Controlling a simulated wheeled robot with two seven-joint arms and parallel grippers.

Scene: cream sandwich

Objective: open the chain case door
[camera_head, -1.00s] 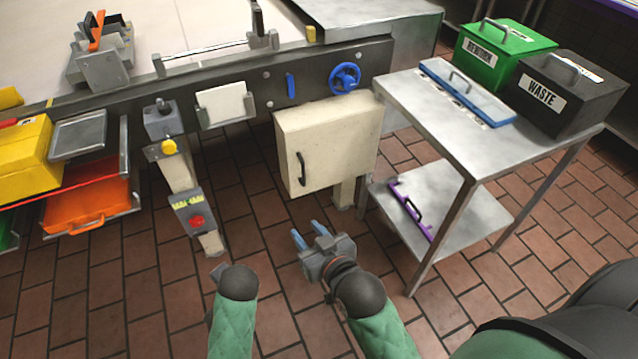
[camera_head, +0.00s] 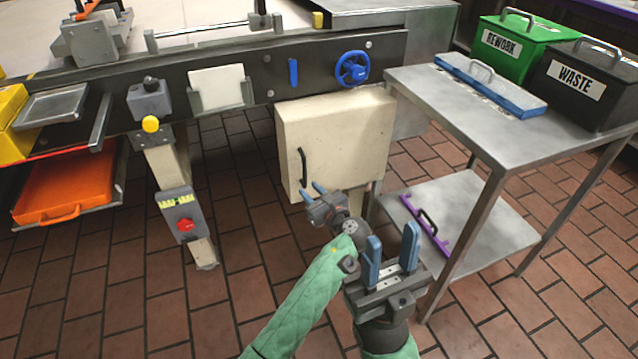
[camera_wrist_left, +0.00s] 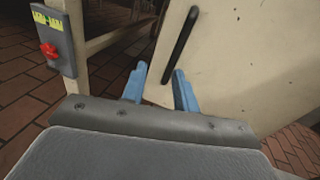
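The chain case is a cream box under the machine, and its door (camera_head: 345,150) is closed in the head view. A black bar handle (camera_head: 302,167) stands upright near the door's left edge. My left gripper (camera_head: 313,190) is open just below and in front of the handle. In the left wrist view the handle (camera_wrist_left: 180,45) slants up from between the two blue fingers (camera_wrist_left: 160,85); I cannot tell whether they touch it. My right gripper (camera_head: 393,245) is open and empty, nearer the camera and to the right of the left one.
A steel table (camera_head: 460,115) with a lower shelf (camera_head: 480,225) stands to the right. A post with a red button (camera_head: 186,225) stands left of the case.

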